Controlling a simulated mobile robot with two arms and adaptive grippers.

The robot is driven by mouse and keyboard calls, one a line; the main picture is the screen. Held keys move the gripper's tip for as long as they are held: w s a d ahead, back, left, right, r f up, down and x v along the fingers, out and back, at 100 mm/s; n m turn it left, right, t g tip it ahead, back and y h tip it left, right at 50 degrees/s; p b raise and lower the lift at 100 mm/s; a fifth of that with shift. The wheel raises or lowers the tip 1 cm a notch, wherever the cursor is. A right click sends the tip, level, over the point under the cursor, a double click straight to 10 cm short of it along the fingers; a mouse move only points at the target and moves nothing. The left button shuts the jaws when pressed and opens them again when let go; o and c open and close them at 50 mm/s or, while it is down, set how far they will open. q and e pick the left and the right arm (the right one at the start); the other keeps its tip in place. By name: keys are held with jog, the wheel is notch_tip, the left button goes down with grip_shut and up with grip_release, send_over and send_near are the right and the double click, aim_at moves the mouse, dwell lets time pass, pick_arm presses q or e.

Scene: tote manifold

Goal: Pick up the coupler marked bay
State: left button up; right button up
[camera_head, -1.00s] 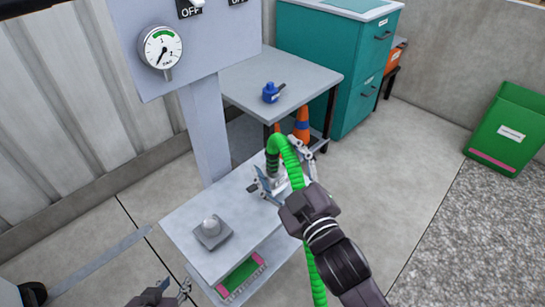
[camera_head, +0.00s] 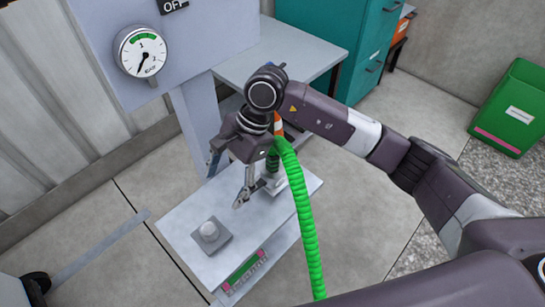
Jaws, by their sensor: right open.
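A ribbed green hose (camera_head: 302,210) arches over the small pale table (camera_head: 188,215) and hangs down past its front edge. At its upper end is a dark green coupler end (camera_head: 272,163), above a grey piece on the table. No marking on it is readable, so I cannot tell if it is the one marked bay. My right gripper (camera_head: 229,181) is open and points down just left of the hose end. The gripper and wrist hide part of that area, and I cannot tell whether the fingers touch anything. My left gripper is out of view.
A grey block with a round knob (camera_head: 209,231) sits on the small table. A green and pink tote (camera_head: 243,271) lies on its lower shelf. A gauge panel (camera_head: 95,40) stands behind. A grey table (camera_head: 308,50), teal cabinet (camera_head: 362,35) and green bin (camera_head: 508,125) are beyond.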

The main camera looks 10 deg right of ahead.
aim_at(273, 150)
jog(key=w+d+h, duration=0.1)
jog(key=w+d, duration=0.1)
jog(key=d, duration=0.2)
jog(key=w+d+t+h, duration=0.1)
jog(key=w+d+h, duration=0.1)
jog(key=d, duration=0.2)
jog(key=w+d+h, duration=0.2)
jog(key=d, duration=0.2)
jog(key=shift+w+r+n, duration=0.15)
jog(key=shift+w+n, duration=0.15)
jog(key=shift+w, duration=0.05)
jog(key=f, duration=0.6)
jog(key=shift+s+d+f, duration=0.15)
jog(key=shift+s+d, duration=0.1)
jog(key=shift+s, duration=0.1)
jog(key=shift+f, duration=0.45)
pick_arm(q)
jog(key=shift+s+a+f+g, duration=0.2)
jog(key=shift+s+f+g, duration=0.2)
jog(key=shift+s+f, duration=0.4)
pick_arm(e)
jog(key=shift+w, duration=0.1)
jog(key=c, duration=1.7)
